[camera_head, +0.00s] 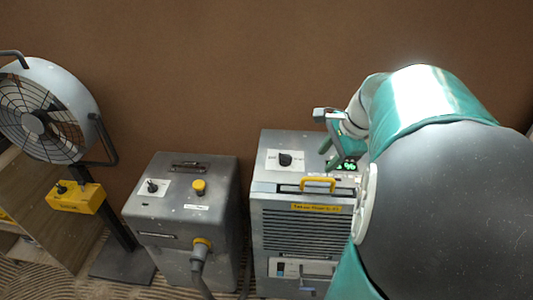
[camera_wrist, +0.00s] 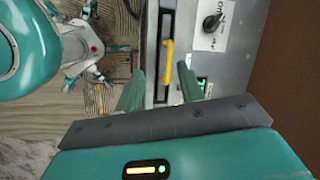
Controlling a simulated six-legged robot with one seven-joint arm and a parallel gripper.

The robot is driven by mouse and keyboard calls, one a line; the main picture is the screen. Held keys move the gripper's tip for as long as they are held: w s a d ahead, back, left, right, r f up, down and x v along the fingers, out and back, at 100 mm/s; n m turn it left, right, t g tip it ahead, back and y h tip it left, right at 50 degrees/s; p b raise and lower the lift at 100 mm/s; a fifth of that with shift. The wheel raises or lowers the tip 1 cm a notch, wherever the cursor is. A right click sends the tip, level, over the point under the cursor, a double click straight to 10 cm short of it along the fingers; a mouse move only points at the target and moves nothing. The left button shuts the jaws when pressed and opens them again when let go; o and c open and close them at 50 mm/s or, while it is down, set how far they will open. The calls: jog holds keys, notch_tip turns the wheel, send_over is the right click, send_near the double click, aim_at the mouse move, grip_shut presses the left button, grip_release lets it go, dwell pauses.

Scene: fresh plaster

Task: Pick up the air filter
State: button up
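A grey machine (camera_head: 270,190) with a louvred front stands right of centre in the head view. A yellow handle (camera_head: 318,184) sits at its top front edge, above a yellow label whose text I cannot read. The handle also shows in the wrist view (camera_wrist: 167,62). I cannot tell whether it belongs to the air filter; no separate filter body shows. My gripper (camera_head: 325,142) is above the machine's top, behind the handle in the head view. In the wrist view my gripper (camera_wrist: 161,74) is open and empty, with the handle seen between its fingers and apart from them.
The machine's top has a black knob (camera_head: 285,159) and a green-lit display (camera_head: 347,165). A second grey box (camera_head: 183,222) with a hose stands to the left. A round fan (camera_head: 35,122) with a yellow control box (camera_head: 76,197) is at far left. A brown wall is behind.

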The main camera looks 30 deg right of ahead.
aim_at(320, 178)
jog(key=s+d+f+m, duration=0.1)
jog(key=d+m, duration=0.2)
jog(key=d, duration=0.3)
jog(key=shift+t, duration=0.4)
jog(key=x, duration=0.9)
jog(key=a+x, duration=0.1)
jog(key=x, duration=0.4)
jog(key=shift+s+a+r, duration=0.1)
jog(key=shift+s, duration=0.05)
grip_shut()
